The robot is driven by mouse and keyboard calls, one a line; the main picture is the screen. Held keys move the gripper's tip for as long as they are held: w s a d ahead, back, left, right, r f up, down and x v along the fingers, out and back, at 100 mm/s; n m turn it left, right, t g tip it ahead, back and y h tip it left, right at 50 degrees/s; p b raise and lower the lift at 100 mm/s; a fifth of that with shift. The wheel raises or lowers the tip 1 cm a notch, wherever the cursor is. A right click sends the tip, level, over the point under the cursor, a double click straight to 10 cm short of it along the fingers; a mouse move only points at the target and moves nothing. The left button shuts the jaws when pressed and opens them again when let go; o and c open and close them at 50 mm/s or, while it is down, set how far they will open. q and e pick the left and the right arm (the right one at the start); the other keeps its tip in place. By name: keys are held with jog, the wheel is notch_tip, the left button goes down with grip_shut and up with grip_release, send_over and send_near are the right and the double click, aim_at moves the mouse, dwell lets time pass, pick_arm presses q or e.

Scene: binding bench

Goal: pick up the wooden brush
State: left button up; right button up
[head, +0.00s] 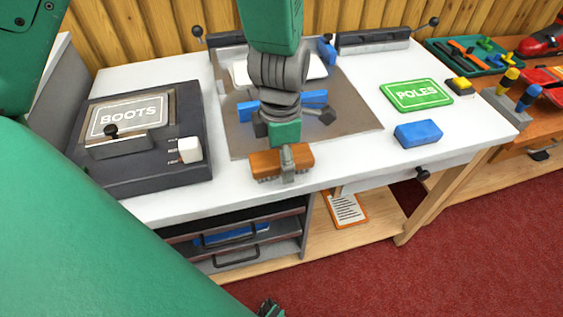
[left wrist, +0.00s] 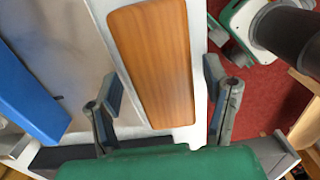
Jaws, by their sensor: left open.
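The wooden brush (head: 264,165) lies at the front edge of the white bench, with an orange-brown wooden back and grey bristles below. My left gripper (head: 287,158) points down at it, one grey finger showing in front of the brush's near side. In the left wrist view the plain wooden back of the brush (left wrist: 153,55) lies between the open fingers of my left gripper (left wrist: 162,82), with a gap on each side. The far finger is hidden in the head view. A small dark part at the head view's bottom edge may be my right gripper (head: 270,307); its jaws cannot be made out.
A dark BOOTS box (head: 190,115) stands left of the brush. A grey mat (head: 350,115) with blue pieces lies behind it. A green POLES sign (head: 416,94) and a blue block (head: 418,133) are to the right, with clear white bench between.

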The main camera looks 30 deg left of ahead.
pick_arm(q)
jog(key=shift+d+r, duration=0.1)
jog(key=shift+d, duration=0.05)
jog(key=shift+c, duration=0.5)
jog(key=shift+d, duration=0.1)
jog(key=c, duration=1.2)
jog(key=shift+r, duration=0.25)
notch_tip(320, 180, up, 10)
jog(key=p, duration=0.3)
jog(key=shift+f, duration=0.15)
